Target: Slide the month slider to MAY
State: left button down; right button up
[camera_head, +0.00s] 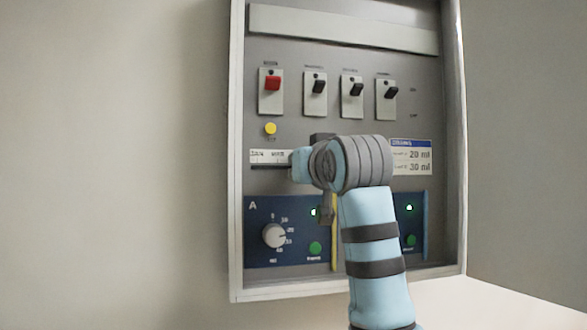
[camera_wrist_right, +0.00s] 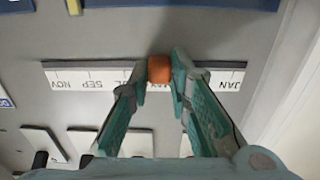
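In the right wrist view, which shows the labels upside down, the month slider's white scale (camera_wrist_right: 68,79) runs across the grey panel. NOV, SEP and JAN are readable, and JUL is partly covered. In the head view the scale's left end (camera_head: 268,156) shows, while my right wrist hides the knob. My left gripper is out of view.
Above the scale are a red switch (camera_head: 272,83), several black toggle switches and a yellow button (camera_head: 270,129). Below is a blue panel with a dial (camera_head: 275,235) and green button (camera_head: 315,248). The cabinet's raised frame (camera_head: 236,200) borders the panel.

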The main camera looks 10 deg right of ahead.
jog(key=o, duration=0.4)
jog(key=shift+w+f, duration=0.1)
jog(key=s+d, duration=0.1)
jog(key=s, duration=1.1)
jog(key=shift+d, duration=0.15)
jog(key=shift+w, duration=0.1)
